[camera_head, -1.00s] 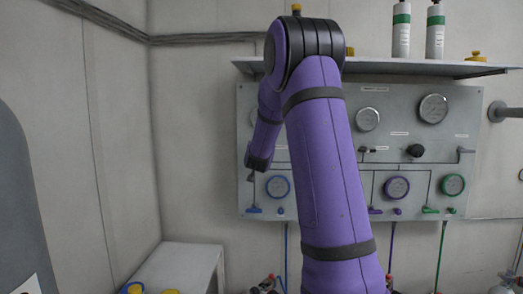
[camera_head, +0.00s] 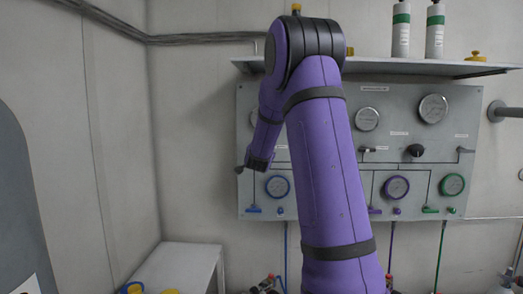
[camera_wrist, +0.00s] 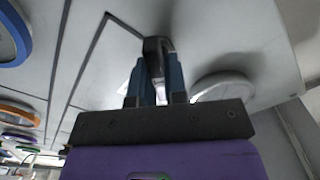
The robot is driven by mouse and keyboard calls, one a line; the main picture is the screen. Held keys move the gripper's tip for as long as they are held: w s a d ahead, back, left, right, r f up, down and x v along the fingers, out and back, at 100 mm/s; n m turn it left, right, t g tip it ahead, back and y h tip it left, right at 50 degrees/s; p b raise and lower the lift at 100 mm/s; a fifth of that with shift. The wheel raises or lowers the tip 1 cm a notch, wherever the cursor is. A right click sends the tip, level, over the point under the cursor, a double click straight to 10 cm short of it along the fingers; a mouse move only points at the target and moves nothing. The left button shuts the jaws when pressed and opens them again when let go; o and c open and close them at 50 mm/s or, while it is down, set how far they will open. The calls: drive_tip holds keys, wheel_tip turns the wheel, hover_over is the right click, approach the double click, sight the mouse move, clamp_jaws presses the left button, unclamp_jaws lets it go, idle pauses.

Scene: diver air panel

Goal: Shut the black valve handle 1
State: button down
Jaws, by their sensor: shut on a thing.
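A black valve handle (camera_wrist: 155,46) shows in the wrist view between my gripper's two blue-grey fingers (camera_wrist: 156,68). The fingers are shut on it from both sides, close to the grey panel face. In the head view my gripper (camera_head: 252,164) is at the panel's left part, above and left of the blue-ringed gauge. A small dark tip (camera_head: 239,170) shows at its left end. My arm covers part of the panel, and the handle's label and pivot cannot be made out.
The grey panel (camera_head: 300,205) carries gauges, a black knob (camera_head: 415,150) and small levers (camera_head: 465,150). A blue-ringed gauge (camera_head: 277,186) is close below my gripper. A shelf (camera_head: 400,68) with bottles juts out above. A white bench (camera_head: 190,260) stands lower left.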

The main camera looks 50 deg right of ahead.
drive_tip(key=m, duration=0.5)
drive_tip(key=shift+s+f, duration=0.1)
drive_tip(key=shift+f, duration=0.05)
drive_tip(key=shift+f+m, duration=0.1)
drive_tip(key=shift+m, duration=2.3)
drive_tip(key=c, duration=1.1)
unclamp_jaws()
drive_tip(key=shift+c, duration=0.2)
drive_tip(key=shift+s, duration=0.1)
drive_tip(key=v, duration=1)
drive_tip(key=shift+a, duration=0.3)
drive_tip(key=shift+s, duration=0.1)
